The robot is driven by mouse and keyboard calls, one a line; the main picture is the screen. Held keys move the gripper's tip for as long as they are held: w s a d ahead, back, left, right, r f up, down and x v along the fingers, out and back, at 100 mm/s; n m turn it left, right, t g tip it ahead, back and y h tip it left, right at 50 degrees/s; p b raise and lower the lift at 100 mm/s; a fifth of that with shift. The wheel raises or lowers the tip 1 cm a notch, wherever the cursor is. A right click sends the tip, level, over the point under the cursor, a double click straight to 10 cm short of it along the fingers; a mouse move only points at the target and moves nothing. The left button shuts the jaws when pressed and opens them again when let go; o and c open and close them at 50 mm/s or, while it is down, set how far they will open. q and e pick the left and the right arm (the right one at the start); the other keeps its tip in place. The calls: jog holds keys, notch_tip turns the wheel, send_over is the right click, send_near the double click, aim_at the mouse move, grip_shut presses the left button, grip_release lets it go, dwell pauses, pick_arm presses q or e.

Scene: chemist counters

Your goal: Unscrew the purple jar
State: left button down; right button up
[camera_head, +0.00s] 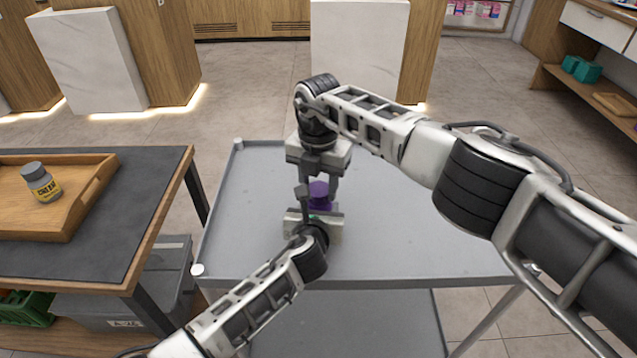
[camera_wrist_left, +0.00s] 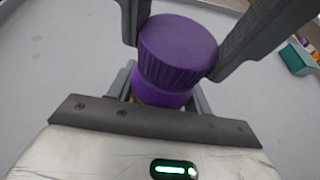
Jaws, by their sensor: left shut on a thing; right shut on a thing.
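The purple jar (camera_head: 319,193) is upright between my two grippers, above the grey cart top. Its ribbed purple lid (camera_wrist_left: 178,50) fills the middle of the left wrist view. My right gripper (camera_head: 320,182) comes down from above, its dark fingers shut on either side of the lid. My left gripper (camera_head: 316,212) is shut on the jar lower down, from the near side. The jar's lower body is mostly hidden by the grippers. I cannot tell whether the lid has turned.
The grey cart top (camera_head: 400,235) is otherwise bare. At left, a dark-topped table (camera_head: 110,250) holds a wooden tray (camera_head: 75,222) with a grey-lidded, yellow-labelled jar (camera_head: 42,182). White-panelled counters (camera_head: 360,50) stand behind. A shelf at right holds teal bins (camera_head: 582,69).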

aim_at(319, 189)
jog(key=n, duration=0.6)
jog(key=shift+r+n, duration=0.1)
jog(key=shift+n, duration=0.2)
jog(key=n, duration=0.4)
jog(key=o, duration=1.1)
notch_tip(319, 189, up, 5)
jog(key=shift+f, duration=0.1)
jog(key=shift+c, duration=0.6)
notch_tip(319, 189, up, 3)
jog(key=shift+m, duration=0.8)
jog(key=shift+f, duration=3.95)
